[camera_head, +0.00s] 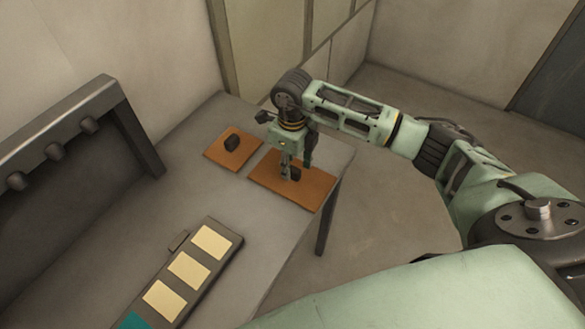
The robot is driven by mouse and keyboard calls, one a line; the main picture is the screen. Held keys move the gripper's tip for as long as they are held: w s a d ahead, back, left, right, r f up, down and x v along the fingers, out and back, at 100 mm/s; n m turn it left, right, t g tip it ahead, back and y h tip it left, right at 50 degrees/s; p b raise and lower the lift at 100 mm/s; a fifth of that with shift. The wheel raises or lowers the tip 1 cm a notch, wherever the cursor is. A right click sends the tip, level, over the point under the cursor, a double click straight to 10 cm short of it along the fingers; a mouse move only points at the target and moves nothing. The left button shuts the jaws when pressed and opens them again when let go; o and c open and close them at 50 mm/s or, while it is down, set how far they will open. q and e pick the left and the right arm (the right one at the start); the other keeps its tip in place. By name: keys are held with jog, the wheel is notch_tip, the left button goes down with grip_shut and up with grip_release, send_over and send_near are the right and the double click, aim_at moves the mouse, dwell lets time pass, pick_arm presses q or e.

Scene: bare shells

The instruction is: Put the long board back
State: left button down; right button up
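The long board (318,194) is a flat orange-brown rectangle with a dark knob (296,177) near its middle. It lies flat on the grey table near the far right edge. My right gripper (290,174) points down over this board, with its fingertips right at the knob. The fingers are small and partly overlap the knob, so I cannot tell whether they grip it. A shorter orange-brown board (222,158) with a dark knob (231,141) lies to the left of the long one. My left gripper is not in view.
A dark tray (213,277) with several cream squares and a teal part lies on the near side of the table (190,200). A dark rack (60,125) with several round pegs stands at the left. Bare table lies between the rack and the boards.

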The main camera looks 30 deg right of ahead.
aim_at(293, 169)
notch_tip(293, 169, up, 10)
jog(key=b, duration=0.3)
jog(key=shift+r, duration=0.15)
jog(key=shift+s, duration=0.15)
